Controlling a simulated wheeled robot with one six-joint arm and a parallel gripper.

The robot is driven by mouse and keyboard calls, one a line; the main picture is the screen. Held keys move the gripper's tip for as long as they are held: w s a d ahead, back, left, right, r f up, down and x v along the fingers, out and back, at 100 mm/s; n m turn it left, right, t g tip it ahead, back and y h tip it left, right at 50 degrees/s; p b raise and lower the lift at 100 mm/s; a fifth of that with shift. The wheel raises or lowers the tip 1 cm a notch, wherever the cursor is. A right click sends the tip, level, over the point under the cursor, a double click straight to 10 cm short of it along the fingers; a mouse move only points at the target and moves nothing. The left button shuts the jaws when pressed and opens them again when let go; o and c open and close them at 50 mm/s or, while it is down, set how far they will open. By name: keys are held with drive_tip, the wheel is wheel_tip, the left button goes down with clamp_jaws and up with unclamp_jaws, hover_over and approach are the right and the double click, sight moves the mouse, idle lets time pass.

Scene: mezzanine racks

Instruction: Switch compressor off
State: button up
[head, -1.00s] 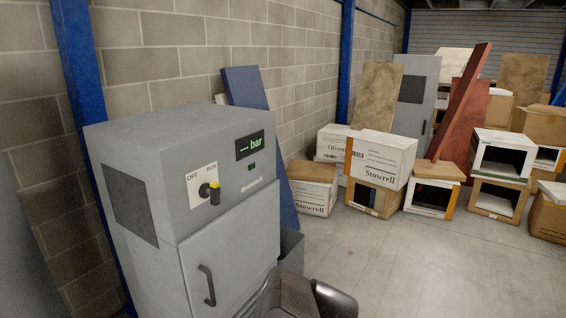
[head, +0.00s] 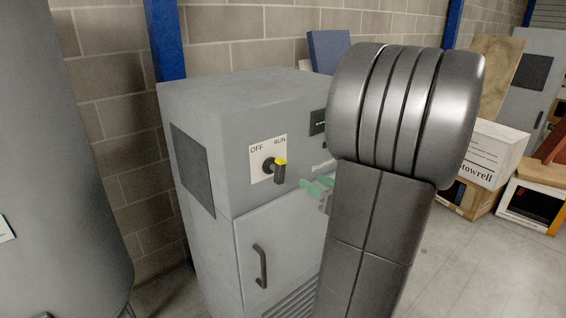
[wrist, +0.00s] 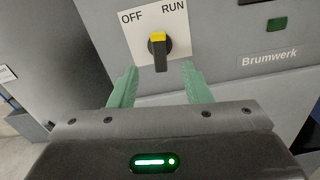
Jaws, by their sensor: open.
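The compressor (head: 245,115) is a grey cabinet with a black rotary switch (head: 279,172) on a white plate (head: 259,150) marked OFF and RUN. In the wrist view the switch (wrist: 159,55) stands with its yellow end up, below and between the two words; which word it points to is hard to tell. My gripper (wrist: 160,68) is open and empty, with its green fingertips to either side of the switch's lower end and apart from it. In the head view my gripper (head: 317,187) is right of and below the switch, partly hidden by my arm.
The cabinet door has a black handle (head: 261,266) below the switch. A large grey cylinder (head: 50,170) stands at the left. Cartons (head: 490,155) and leaning boards (head: 497,70) stand at the right. Bare floor (head: 460,260) lies right of my arm.

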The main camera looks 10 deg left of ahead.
sight(282, 169)
drive_tip(key=p+x, duration=0.2)
drive_tip(key=x, duration=1.1)
drive_tip(key=shift+w+a+p, duration=0.1)
drive_tip(key=shift+a+p, duration=0.15)
drive_tip(key=shift+p, duration=0.05)
drive_tip(key=shift+c, duration=0.4)
clamp_jaws()
drive_tip(key=shift+f+n+b, duration=0.15)
drive_tip(key=shift+n+b, duration=0.25)
drive_tip(key=shift+b, duration=0.35)
drive_tip(key=n+b, duration=0.1)
drive_tip(key=b, duration=0.2)
drive_tip(key=n+b, duration=0.1)
drive_tip(key=shift+s+a+f+n+b, duration=0.2)
drive_tip(key=shift+s+a+n+b, duration=0.05)
drive_tip(key=shift+s+n+b, duration=0.1)
drive_tip(key=n+b, duration=0.1)
drive_tip(key=b, duration=0.1)
drive_tip(key=n+b, duration=0.2)
drive_tip(key=b, duration=0.1)
drive_tip(key=shift+s+a+f, duration=0.1)
drive_tip(key=shift+s+a, duration=0.1)
drive_tip(key=shift+s, duration=0.05)
drive_tip(key=n+b, duration=0.3)
drive_tip(key=b, duration=0.1)
drive_tip(key=shift+s+a, duration=0.1)
drive_tip(key=shift+s, duration=0.05)
